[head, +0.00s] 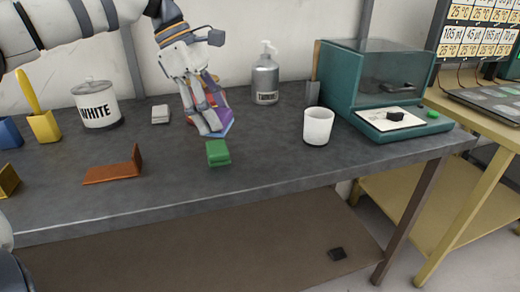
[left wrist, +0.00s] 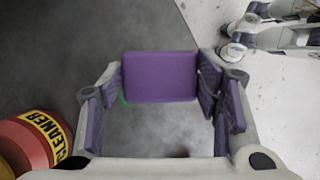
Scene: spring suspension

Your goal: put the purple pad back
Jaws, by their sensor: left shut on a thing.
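My left gripper (head: 212,132) is above the grey table and is shut on the purple pad. The purple pad (left wrist: 160,77) shows in the left wrist view as a flat rounded block between the fingertips of my left gripper (left wrist: 162,85). In the head view the purple pad (head: 226,127) is partly hidden by the fingers. The inner faces of the fingers also look purple. A green block (head: 218,152) lies on the table just in front of the gripper.
A red can marked CLEANER (left wrist: 35,145) stands close beside the left gripper. A white cup (head: 318,127), a pump bottle (head: 265,80) and a teal machine (head: 370,85) stand to the right. A brown angled piece (head: 112,172) lies at left front.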

